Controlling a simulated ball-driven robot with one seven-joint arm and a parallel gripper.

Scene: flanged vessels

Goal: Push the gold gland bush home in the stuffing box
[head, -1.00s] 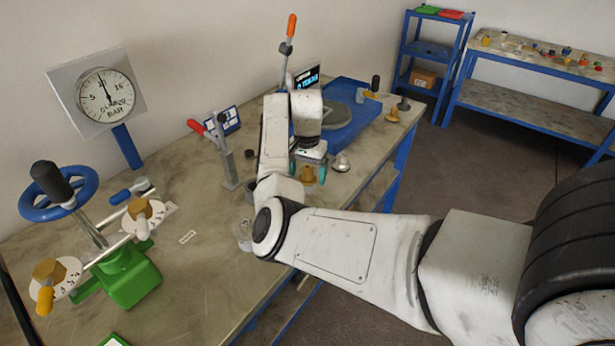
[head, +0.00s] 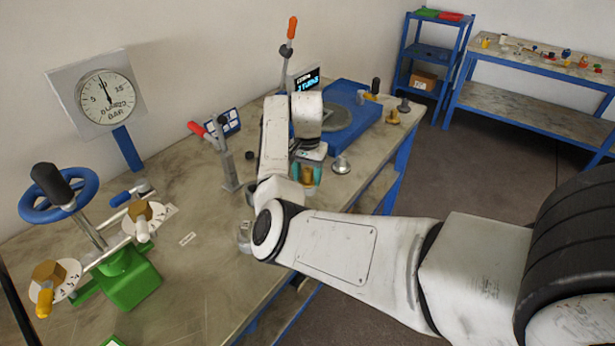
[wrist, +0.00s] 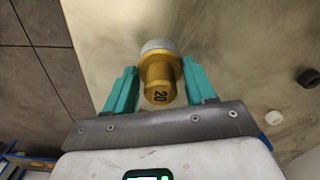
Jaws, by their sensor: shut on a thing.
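The gold gland bush (wrist: 158,82), marked 20, sits between the teal fingers of my gripper (wrist: 161,92) in the wrist view. The gripper is shut on it. A pale grey round part (wrist: 160,46) shows at the bush's far end; I cannot tell whether it is the stuffing box or how deep the bush sits. In the head view my gripper (head: 307,174) is low over the bench, and the bush (head: 307,175) shows only partly between the fingers.
A silver flanged piece (head: 341,165) stands close right of my gripper. A red-handled clamp (head: 222,160) stands to the left, and a blue plate (head: 350,112) lies behind. Another gold piece (head: 392,117) is near the right edge.

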